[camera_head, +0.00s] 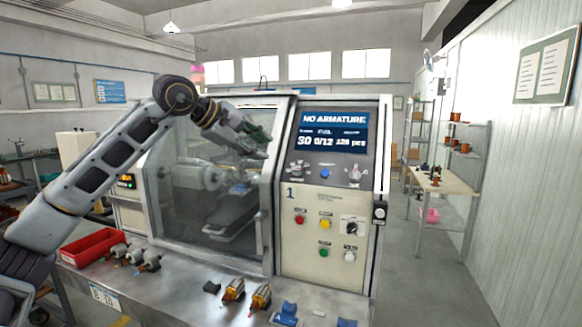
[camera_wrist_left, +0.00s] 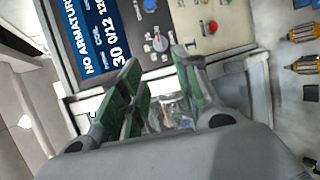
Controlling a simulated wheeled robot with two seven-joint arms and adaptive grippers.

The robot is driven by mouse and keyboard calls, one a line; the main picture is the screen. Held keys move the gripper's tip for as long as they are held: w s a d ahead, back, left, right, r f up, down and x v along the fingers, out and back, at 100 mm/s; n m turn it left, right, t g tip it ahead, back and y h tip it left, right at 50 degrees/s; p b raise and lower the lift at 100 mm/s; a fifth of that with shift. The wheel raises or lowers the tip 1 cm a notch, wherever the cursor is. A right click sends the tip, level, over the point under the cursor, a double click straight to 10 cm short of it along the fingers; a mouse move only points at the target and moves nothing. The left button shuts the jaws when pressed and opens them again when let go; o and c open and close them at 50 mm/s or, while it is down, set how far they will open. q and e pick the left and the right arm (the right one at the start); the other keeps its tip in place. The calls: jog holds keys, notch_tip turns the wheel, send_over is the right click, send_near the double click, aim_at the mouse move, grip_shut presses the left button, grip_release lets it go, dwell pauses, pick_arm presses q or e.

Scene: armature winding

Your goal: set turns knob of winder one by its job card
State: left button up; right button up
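Winder one (camera_head: 300,262) is the grey machine marked "1", with a glass door on its left. Its screen (camera_head: 334,131) reads NO ARMATURE, 30 and 0/12. Below the screen is a row of dials, with a blue-centred knob (camera_head: 325,173) in the middle; it also shows in the left wrist view (camera_wrist_left: 158,43). I cannot read the dial labels or which is the turns knob. My left gripper (camera_head: 264,146) is left of the screen, apart from the dials; in the left wrist view its green fingers (camera_wrist_left: 157,62) are spread and empty. I cannot identify the job card. My right gripper is out of view.
A red tray (camera_head: 92,246) and several armatures (camera_head: 260,297) lie on the front bench. Coloured buttons (camera_head: 299,219) and a black rotary switch (camera_head: 352,226) sit lower on the panel. A paper board (camera_head: 545,70) hangs on the right wall. The aisle at right is clear.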

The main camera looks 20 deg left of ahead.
aim_at(295, 168)
pick_arm(q)
jog(key=shift+w+d+f, duration=0.1)
jog(key=shift+w, duration=0.05)
jog(key=shift+p+x, duration=1.55)
jog(key=shift+x, duration=5.2)
grip_shut()
